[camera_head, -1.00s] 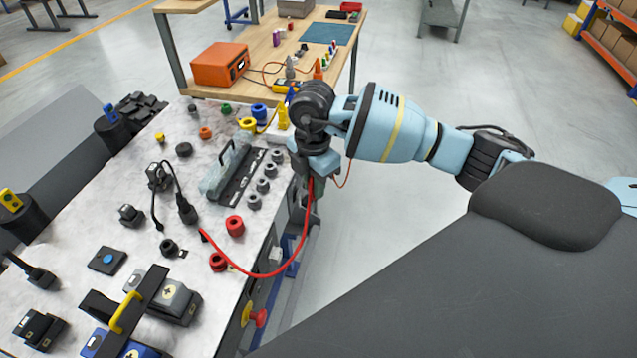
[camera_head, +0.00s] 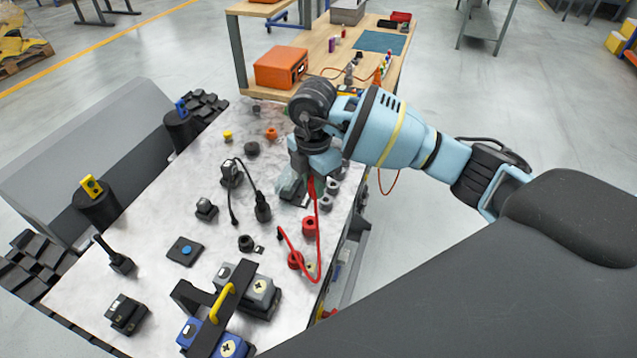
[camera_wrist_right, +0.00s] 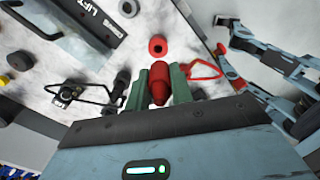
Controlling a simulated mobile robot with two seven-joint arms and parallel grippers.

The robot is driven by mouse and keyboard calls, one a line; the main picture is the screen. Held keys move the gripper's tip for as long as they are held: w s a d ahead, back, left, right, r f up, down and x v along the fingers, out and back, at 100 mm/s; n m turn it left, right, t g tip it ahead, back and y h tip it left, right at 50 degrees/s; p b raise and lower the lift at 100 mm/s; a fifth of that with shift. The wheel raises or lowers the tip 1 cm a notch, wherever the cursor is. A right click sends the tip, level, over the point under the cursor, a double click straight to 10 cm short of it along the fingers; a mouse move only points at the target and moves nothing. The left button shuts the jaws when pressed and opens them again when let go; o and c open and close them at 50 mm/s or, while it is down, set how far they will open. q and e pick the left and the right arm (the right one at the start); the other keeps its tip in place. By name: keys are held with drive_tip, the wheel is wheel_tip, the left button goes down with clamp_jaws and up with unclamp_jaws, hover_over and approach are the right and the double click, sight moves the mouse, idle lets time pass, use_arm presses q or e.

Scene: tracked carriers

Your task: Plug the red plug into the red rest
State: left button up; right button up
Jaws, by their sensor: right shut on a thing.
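My right gripper (camera_head: 313,170) is above the right part of the marble-topped table. In the wrist view its green fingers (camera_wrist_right: 160,88) are shut on the red plug (camera_wrist_right: 160,80), whose rounded tip shows between them. In the head view the gripper mostly hides the plug. A red cable (camera_head: 319,235) hangs from it and loops back over the table. Two red ring-shaped rests stand on the table, one (camera_head: 309,226) nearer the gripper and one (camera_head: 295,261) lower. A red ring with a dark hole (camera_wrist_right: 158,46) lies ahead of the plug, apart from it. My left gripper is not in view.
Grey rings (camera_head: 327,202) stand along the table's right edge. A black plug (camera_head: 263,208) with a cord and a black carrier with a yellow handle (camera_head: 226,301) stand to the left and below. An orange box (camera_head: 281,67) sits on the wooden bench behind.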

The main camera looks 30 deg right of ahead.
sight(310, 194)
drive_tip(key=shift+w+a+r, duration=0.1)
drive_tip(key=shift+w+a, duration=0.15)
drive_tip(key=shift+a, duration=0.3)
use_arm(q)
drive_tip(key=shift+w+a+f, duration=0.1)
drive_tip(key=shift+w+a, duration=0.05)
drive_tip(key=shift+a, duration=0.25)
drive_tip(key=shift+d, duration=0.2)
use_arm(e)
drive_tip(key=shift+d, duration=0.1)
drive_tip(key=shift+r, duration=0.15)
drive_tip(key=shift+f, duration=2.5)
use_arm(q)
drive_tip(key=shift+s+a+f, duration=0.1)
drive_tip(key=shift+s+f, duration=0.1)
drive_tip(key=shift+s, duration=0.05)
use_arm(e)
drive_tip(key=shift+f, duration=0.55)
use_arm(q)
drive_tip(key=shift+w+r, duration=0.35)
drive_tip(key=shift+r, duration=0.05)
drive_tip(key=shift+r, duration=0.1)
